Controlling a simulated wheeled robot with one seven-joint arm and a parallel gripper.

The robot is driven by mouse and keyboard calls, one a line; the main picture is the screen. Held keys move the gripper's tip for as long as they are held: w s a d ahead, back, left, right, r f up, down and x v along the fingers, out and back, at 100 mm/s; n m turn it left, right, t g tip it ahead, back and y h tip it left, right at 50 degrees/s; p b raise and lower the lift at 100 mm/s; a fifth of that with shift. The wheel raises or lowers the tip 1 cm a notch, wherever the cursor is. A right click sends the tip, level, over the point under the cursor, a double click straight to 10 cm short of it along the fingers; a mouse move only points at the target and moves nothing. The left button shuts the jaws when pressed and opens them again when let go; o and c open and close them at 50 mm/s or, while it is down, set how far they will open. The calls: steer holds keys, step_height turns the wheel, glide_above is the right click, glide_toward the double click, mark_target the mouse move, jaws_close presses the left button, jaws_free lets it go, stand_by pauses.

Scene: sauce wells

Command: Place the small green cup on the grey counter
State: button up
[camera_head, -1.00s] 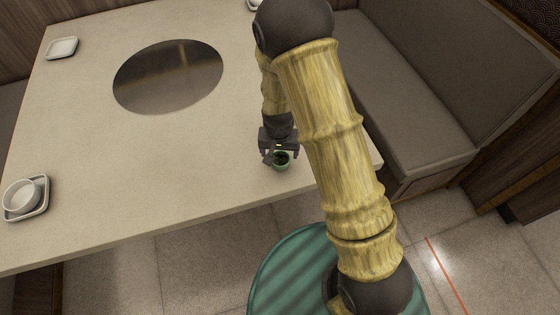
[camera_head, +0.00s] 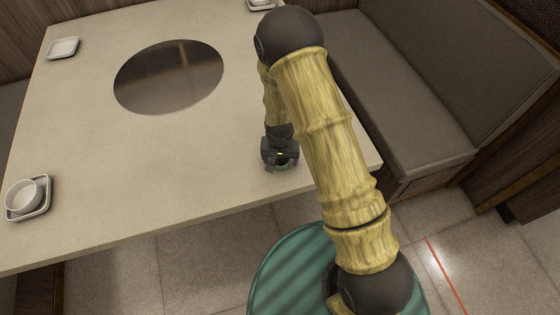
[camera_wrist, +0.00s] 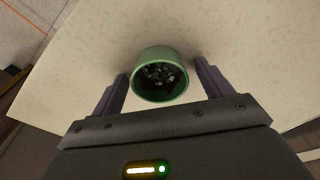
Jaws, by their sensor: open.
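The small green cup (camera_wrist: 160,62) stands upright on the pale table (camera_head: 150,160) near its front right edge. In the wrist view it has dark green bits inside and sits between my two fingers, with a gap on each side. My gripper (camera_wrist: 158,88) is open around the cup and does not visibly grip it. In the head view my gripper (camera_head: 281,165) hides most of the cup, and only a bit of green rim (camera_head: 284,167) shows. I see no separate counter that is clearly grey.
A round dark grill plate (camera_head: 168,76) is set in the table. A tray with a white bowl (camera_head: 24,196) is at the left, and a small white dish (camera_head: 63,48) is at the back left. A grey bench (camera_head: 400,110) stands at the right. The table's middle is clear.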

mark_target(281, 163)
steer(key=shift+c, duration=0.2)
steer(key=c, duration=1.1)
steer(key=shift+o, duration=0.2)
step_height(281, 163, up, 10)
steer(key=shift+d, duration=0.1)
stand_by(0.5)
steer(key=shift+n, duration=0.3)
steer(key=d+f, duration=0.1)
steer(key=d, duration=0.1)
steer(key=w+d+f+p, duration=0.1)
steer(key=d, duration=0.2)
steer(key=w+d+f, duration=0.1)
steer(key=d+f, duration=0.1)
steer(key=shift+d+f+p, duration=0.1)
steer(key=shift+d+p, duration=0.15)
steer(key=shift+p, duration=0.05)
steer(key=shift+n, duration=0.3)
steer(key=d+f, duration=0.1)
steer(key=d, duration=0.1)
steer(key=d+f, duration=0.1)
steer(key=d, duration=0.1)
steer(key=d+f+p, duration=0.1)
steer(key=f, duration=0.1)
steer(key=shift+d+f, duration=0.1)
steer(key=shift+d, duration=0.3)
